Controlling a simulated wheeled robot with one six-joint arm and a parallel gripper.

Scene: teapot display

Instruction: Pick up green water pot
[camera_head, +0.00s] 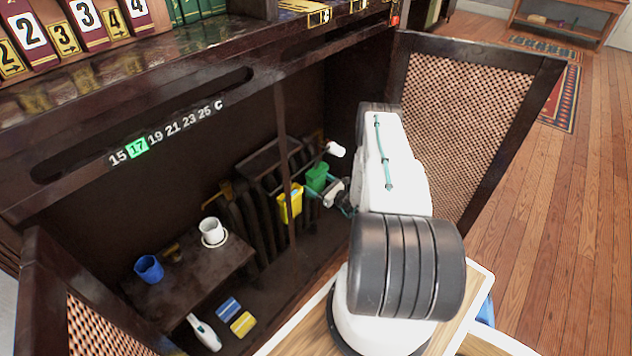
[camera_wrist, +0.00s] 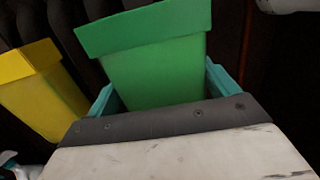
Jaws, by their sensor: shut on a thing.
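The green water pot (camera_head: 317,178) is at the back right inside the open cabinet, in front of the dark radiator (camera_head: 262,190). In the wrist view the green pot (camera_wrist: 152,62) fills the upper middle, with a flared rim. My gripper (camera_head: 318,190) reaches in from the right, and its teal fingers (camera_wrist: 160,92) are on both sides of the pot, shut on it. The pot looks slightly tilted in the wrist view. Its lower part is hidden behind the gripper body.
A yellow pot (camera_head: 290,203) hangs just left of the green one, close to it; it also shows in the wrist view (camera_wrist: 42,90). A white valve knob (camera_head: 336,149) is near on the right. A low shelf (camera_head: 185,285) holds a blue cup (camera_head: 149,269) and white cup (camera_head: 212,230).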

